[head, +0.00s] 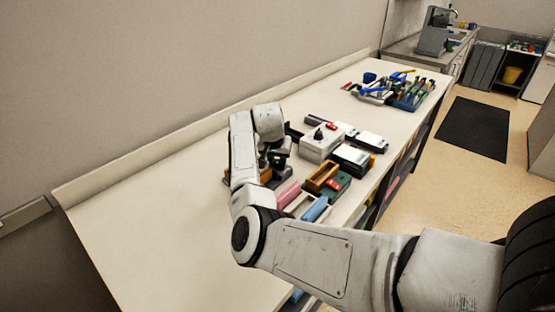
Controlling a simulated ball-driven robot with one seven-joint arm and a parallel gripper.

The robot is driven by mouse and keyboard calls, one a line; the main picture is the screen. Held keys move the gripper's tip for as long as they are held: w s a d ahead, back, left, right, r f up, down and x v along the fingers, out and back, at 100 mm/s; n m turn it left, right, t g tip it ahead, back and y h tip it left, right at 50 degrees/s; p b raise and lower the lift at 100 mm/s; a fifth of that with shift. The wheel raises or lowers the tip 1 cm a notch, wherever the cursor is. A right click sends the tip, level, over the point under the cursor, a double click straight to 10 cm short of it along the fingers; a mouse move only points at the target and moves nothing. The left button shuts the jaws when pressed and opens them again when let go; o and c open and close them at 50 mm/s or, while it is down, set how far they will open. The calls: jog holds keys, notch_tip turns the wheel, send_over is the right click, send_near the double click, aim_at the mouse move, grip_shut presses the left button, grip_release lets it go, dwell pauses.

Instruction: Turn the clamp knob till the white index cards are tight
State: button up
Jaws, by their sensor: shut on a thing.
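My gripper (276,160) is at the end of my bent arm, low over the worktable (150,200). It is shut on what appears to be the clamp knob, though my wrist and the small scale hide the knob and fingertips. Part of the clamp (266,176), orange-brown with a dark base, shows just below the gripper. I cannot make out the white index cards; my arm covers that spot.
Right of my gripper are a white box (320,146) with a black knob, black-and-white items (351,157), a wooden tray (321,177), and pink (288,194) and blue (316,209) rolls. Tools (400,90) fill the far end. The table's left part is clear.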

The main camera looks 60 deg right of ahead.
jog(key=shift+m+b, duration=0.4)
jog(key=shift+c, duration=0.3)
jog(key=shift+w+f+m+g+b, duration=0.15)
jog(key=shift+m+g+b, duration=0.35)
jog(key=shift+m+b, duration=0.45)
jog(key=m+g+b, duration=0.1)
jog(key=m+b, duration=0.1)
jog(key=m+g+b, duration=0.1)
jog(key=m+b, duration=0.1)
jog(key=m, duration=0.1)
jog(key=shift+w+d+m+y, duration=0.1)
jog(key=shift+m+y, duration=0.15)
jog(key=shift+y, duration=0.05)
jog(key=m+g+y+b, duration=0.1)
jog(key=m+b, duration=0.3)
jog(key=shift+w+d+b, duration=0.1)
jog(key=shift+b, duration=0.2)
jog(key=shift+m+g+y+b, duration=0.55)
jog(key=shift+m+b, duration=0.8)
jog(key=shift+m, duration=0.35)
jog(key=shift+r, duration=0.2)
jog(key=o, duration=0.8)
jog(key=shift+c, duration=0.2)
